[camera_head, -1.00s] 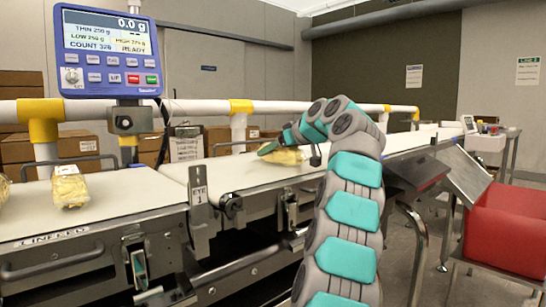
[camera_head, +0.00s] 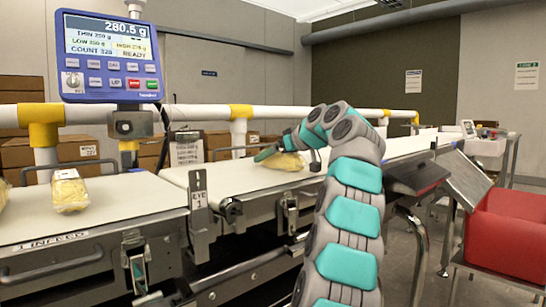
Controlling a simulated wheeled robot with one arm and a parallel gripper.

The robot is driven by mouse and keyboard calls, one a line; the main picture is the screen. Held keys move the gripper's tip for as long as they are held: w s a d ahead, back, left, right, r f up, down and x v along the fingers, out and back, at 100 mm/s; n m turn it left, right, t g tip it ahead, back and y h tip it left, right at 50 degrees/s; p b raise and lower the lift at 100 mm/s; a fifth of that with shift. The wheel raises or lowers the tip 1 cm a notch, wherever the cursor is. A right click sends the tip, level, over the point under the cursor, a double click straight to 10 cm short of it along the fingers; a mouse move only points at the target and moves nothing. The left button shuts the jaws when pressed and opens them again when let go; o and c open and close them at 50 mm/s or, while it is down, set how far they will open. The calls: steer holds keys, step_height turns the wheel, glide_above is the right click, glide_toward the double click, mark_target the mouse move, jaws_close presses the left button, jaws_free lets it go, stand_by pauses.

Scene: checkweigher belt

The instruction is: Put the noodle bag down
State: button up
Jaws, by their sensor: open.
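A noodle bag (camera_head: 286,162), yellow, lies on the white weighing belt (camera_head: 225,177) in the middle of the view. My gripper (camera_head: 270,154) is at the bag's upper left side; its jaws are open, though the far finger is mostly hidden. I cannot tell whether a finger still touches the bag. The display (camera_head: 110,55) above the belt reads 280.5 g. Another noodle bag (camera_head: 69,190) rests on the infeed belt (camera_head: 100,218) at the left, and part of one more shows at the left edge.
White rails with yellow joints (camera_head: 241,111) run behind the belts. The eye post (camera_head: 199,200) stands at the gap between the belts. A red bin (camera_head: 508,235) is at the right. Brown boxes (camera_head: 75,150) stand behind the rail. The weighing belt's left part is clear.

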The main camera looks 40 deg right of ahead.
step_height(320, 180, up, 6)
steer(key=f, duration=0.1)
glide_above(300, 162)
steer(key=shift+r+p, duration=0.25)
steer(key=shift+p, duration=0.15)
